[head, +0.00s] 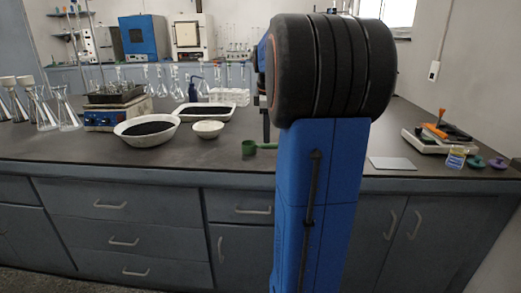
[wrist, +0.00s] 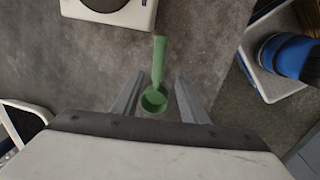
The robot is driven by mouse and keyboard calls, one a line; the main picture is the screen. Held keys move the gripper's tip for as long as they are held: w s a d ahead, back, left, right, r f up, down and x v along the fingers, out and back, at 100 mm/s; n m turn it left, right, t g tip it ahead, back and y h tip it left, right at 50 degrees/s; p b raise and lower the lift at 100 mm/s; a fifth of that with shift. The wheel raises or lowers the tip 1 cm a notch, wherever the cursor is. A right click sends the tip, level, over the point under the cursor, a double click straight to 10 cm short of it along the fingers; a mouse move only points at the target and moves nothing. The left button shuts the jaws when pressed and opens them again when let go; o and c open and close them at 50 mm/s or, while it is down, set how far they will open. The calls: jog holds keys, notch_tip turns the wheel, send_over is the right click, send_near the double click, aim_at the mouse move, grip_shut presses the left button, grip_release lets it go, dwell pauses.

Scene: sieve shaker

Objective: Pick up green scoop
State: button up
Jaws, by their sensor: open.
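The green scoop (head: 249,148) lies on the dark bench top near its front edge, with its handle pointing right in the head view. In the wrist view the scoop (wrist: 158,63) has its round cup near my gripper and its handle pointing up the picture. My gripper (wrist: 160,79) is open, with one finger on each side of the scoop's cup and lower handle in the picture. I cannot tell the height left between fingers and scoop. In the head view my arm hides most of the gripper.
A small white bowl (head: 208,129) and a larger bowl of dark material (head: 146,131) stand left of the scoop. A white tray (head: 207,113) is behind. A flat grey plate (head: 392,163) and a scale (head: 437,141) are to the right. Glassware stands further back.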

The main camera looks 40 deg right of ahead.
aim_at(262, 148)
jog(key=shift+w+d+f, duration=0.15)
jog(key=shift+f, duration=0.7)
jog(key=shift+w+d+f, duration=0.1)
jog(key=shift+d+f, duration=0.1)
jog(key=shift+f, duration=0.7)
jog(key=shift+w+d+f, duration=0.15)
jog(key=shift+f, duration=0.7)
grip_shut()
